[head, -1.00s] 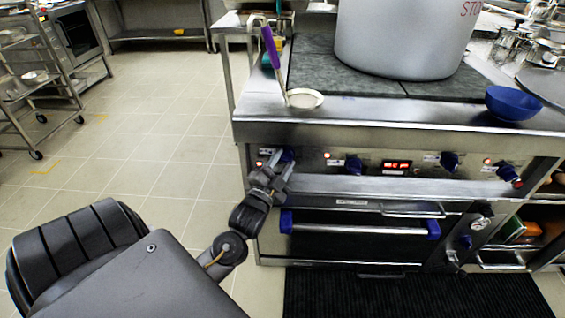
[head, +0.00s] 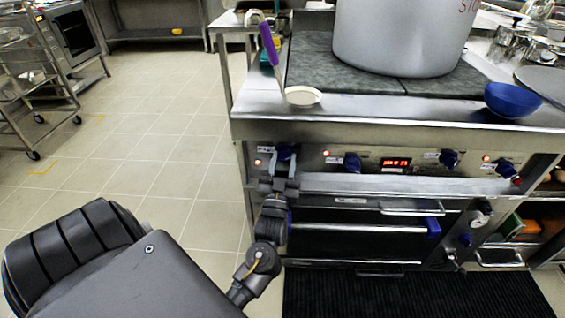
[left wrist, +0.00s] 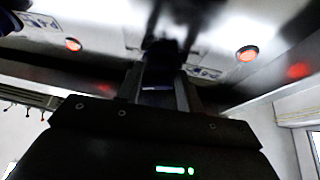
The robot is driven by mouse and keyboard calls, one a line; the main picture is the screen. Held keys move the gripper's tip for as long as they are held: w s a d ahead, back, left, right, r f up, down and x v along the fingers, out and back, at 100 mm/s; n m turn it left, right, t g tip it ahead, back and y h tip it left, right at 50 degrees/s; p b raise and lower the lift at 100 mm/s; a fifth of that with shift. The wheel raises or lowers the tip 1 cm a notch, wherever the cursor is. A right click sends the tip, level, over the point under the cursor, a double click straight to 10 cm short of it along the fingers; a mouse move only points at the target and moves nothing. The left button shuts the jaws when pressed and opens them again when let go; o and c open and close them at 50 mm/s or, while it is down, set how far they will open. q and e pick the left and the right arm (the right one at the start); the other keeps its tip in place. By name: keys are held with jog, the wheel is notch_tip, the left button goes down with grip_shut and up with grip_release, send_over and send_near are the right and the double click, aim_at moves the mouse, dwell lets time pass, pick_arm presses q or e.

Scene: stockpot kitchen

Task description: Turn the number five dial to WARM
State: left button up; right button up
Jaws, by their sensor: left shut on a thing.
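Blue dials sit along the front panel of the steel range. My left gripper (head: 280,172) is shut on the leftmost blue dial (head: 285,152), its fingers on either side of the knob. The other dials, the second (head: 352,163), the third (head: 449,159) and the rightmost (head: 505,168), stand apart from the gripper. The numbers and the WARM mark are too small to read. In the left wrist view the gripped dial (left wrist: 162,50) is dark and blurred, partly hidden by the gripper. My right gripper is out of view.
A red display (head: 395,163) sits on the panel. Below are a steel rail and an oven door handle (head: 365,229). A stockpot (head: 400,40), a blue bowl (head: 512,101) and a ladle with a purple handle (head: 269,44) stand on top.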

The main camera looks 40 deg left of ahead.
pick_arm(q)
jog(key=shift+n+g+y, duration=0.3)
jog(key=shift+n+y, duration=0.5)
jog(key=shift+n, duration=0.2)
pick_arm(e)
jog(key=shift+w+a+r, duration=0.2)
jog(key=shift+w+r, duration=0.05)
pick_arm(q)
jog(key=o, duration=1)
jog(key=v, duration=1)
jog(key=shift+s+d+f, duration=0.2)
jog(key=shift+s+d, duration=0.05)
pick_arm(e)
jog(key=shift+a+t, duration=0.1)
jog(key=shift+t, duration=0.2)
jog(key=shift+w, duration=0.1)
